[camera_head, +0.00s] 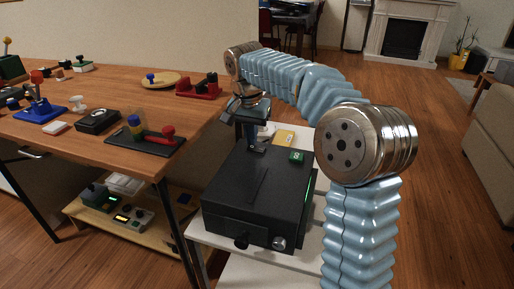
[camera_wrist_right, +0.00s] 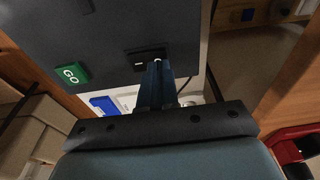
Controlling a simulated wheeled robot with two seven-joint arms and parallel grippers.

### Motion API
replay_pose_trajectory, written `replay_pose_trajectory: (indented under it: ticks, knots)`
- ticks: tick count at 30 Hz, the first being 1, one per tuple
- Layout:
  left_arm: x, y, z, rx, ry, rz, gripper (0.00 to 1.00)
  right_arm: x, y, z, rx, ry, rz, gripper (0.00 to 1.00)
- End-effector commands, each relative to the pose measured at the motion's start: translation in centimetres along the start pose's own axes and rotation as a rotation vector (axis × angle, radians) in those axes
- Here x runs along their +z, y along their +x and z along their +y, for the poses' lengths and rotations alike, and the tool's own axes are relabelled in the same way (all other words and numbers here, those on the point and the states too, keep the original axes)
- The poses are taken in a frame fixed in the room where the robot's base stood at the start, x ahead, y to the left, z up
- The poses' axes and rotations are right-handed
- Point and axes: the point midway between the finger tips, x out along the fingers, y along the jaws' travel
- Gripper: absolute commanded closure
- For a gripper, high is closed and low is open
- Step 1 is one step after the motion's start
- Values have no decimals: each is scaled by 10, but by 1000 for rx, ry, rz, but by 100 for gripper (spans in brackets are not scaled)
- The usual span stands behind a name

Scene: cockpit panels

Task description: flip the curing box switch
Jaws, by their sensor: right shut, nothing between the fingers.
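The black curing box (camera_head: 250,205) stands on a white table, with a knob and a dial on its front. It also shows as a dark panel in the right wrist view (camera_wrist_right: 110,35). A black rocker switch (camera_wrist_right: 147,55) with a small white mark sits in that panel. My right gripper (camera_wrist_right: 158,66) is shut and empty, its fingertips at the switch and covering part of it. Whether they touch it I cannot tell. In the head view my right gripper (camera_head: 256,147) points down at the far edge of the box. My left gripper is not in view.
A green GO button (camera_wrist_right: 71,75) is on the box, beside the switch; it also shows in the head view (camera_head: 296,156). A wooden table (camera_head: 110,90) with several coloured devices stands left. A yellow item (camera_head: 284,138) lies behind the box.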

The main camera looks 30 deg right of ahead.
Motion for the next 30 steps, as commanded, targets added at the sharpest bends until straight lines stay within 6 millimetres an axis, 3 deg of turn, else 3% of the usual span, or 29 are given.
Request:
replay_pose_trajectory:
  ticks: [16, 30]
  knots:
    - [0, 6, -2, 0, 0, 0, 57, 1, 9, 0, 0, 0, 0, 100]
    - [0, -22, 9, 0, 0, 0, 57, -4, -27, 0, 1, 0, 0, 100]
